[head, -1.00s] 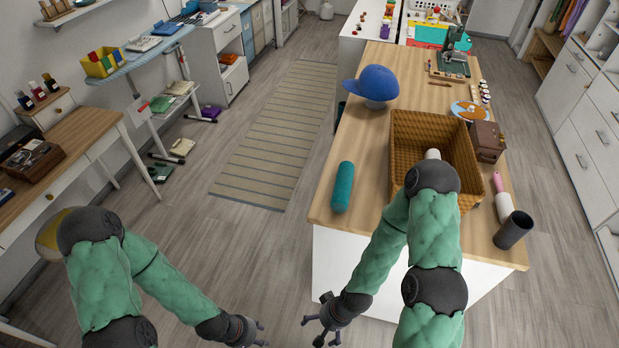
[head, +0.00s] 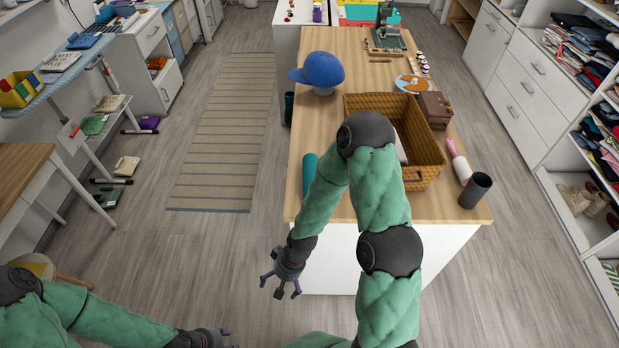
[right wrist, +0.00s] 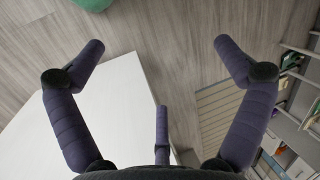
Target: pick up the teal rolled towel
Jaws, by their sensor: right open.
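The teal rolled towel (head: 310,170) lies on the wooden counter (head: 322,128) near its front left corner. My right gripper (head: 279,290) is open and empty. It hangs below the counter top, in front of the counter's white front.
A wicker basket (head: 425,160) stands right of the towel, partly behind my right arm. A blue cap (head: 320,70), a wooden box (head: 435,108) and a dark cup (head: 475,190) are also on the counter. Open floor (head: 190,250) lies left of the counter.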

